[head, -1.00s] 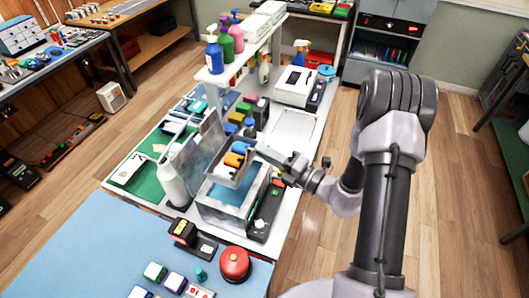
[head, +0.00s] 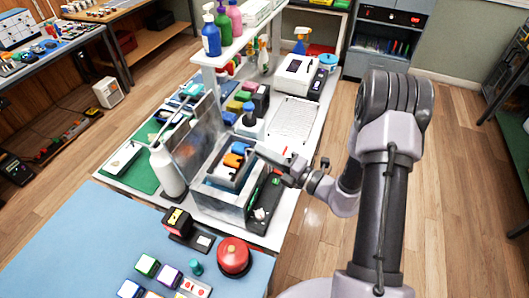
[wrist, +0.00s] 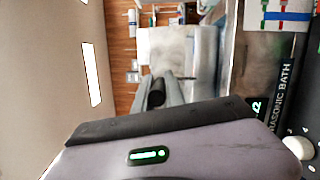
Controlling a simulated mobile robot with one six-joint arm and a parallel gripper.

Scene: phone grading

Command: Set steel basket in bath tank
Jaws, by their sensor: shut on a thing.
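The steel basket (head: 222,179) sits down within the walls of the bath tank (head: 217,204) in the head view, with orange and blue pieces in it. It looks roughly level; whether it touches the tank floor is hidden. My gripper (head: 260,153) reaches in from the right over the tank's rim and is shut on the basket at its right side. In the wrist view my dark fingers (wrist: 157,95) point away from the camera, and the "ultrasonic bath" label (wrist: 284,92) shows at the right. The exact grip on the basket is unclear there.
A white bottle (head: 167,171) and a clear upright panel (head: 196,138) stand close to the tank's left. A dark control strip (head: 265,204) lies along its right. A blue-capped bottle (head: 249,119) and a white tray (head: 293,120) are behind. A blue mat (head: 95,240) lies in front.

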